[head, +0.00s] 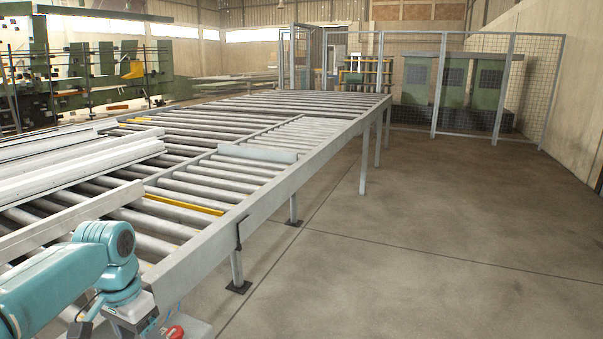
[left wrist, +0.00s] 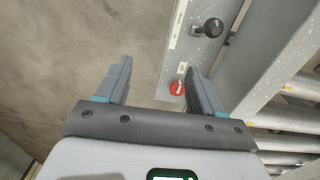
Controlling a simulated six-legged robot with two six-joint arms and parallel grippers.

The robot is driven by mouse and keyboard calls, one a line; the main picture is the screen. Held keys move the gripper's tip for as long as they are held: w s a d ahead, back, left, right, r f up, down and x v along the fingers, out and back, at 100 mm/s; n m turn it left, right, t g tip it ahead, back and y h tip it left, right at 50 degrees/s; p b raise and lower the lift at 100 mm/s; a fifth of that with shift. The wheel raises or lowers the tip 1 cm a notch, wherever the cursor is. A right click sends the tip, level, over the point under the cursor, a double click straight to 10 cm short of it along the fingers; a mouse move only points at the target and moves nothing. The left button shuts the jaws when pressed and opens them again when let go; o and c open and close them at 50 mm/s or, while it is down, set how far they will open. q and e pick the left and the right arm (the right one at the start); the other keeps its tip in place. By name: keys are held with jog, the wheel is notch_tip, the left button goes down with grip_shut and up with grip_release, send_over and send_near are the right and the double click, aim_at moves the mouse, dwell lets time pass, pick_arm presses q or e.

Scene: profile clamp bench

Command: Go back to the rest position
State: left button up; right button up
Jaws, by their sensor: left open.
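My left arm comes in at the lower left of the head view, beside the near end of the roller table. A red knob (left wrist: 177,88) on that plate shows close to the right finger, and a black ball knob (left wrist: 212,27) stands further up. I cannot tell whether a finger touches the plate. The right gripper is in neither view.
The long roller table (head: 290,176) carries pale metal profiles (head: 75,168) on its left side. Concrete floor (head: 430,230) to its right is clear. A mesh fence (head: 465,85) and green machines (head: 95,70) stand further back.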

pick_arm(q)
jog(key=s+d+f+n+h, duration=0.15)
jog(key=d+f, duration=0.25)
jog(key=f, duration=0.5)
jog(key=s+d+f, duration=0.2)
jog(key=d+f, duration=0.2)
jog(key=f, duration=0.4)
jog(key=s+d+f+h, duration=0.1)
jog(key=d+f, duration=0.3)
jog(key=f, duration=0.5)
jog(key=s+d+f+n, duration=0.2)
jog(key=s+f, duration=0.3)
jog(key=s, duration=0.3)
jog(key=s+d+f+n+h, duration=0.1)
jog(key=s+d+f+n, duration=0.2)
jog(key=s, duration=0.6)
notch_tip(320, 180, down, 2)
jog(key=shift+s+d+f, duration=0.2)
jog(key=shift+s+f, duration=0.05)
jog(key=shift+s, duration=0.05)
jog(key=c, duration=0.5)
jog(key=shift+o, duration=0.2)
jog(key=shift+a, duration=0.1)
jog(key=shift+a, duration=0.1)
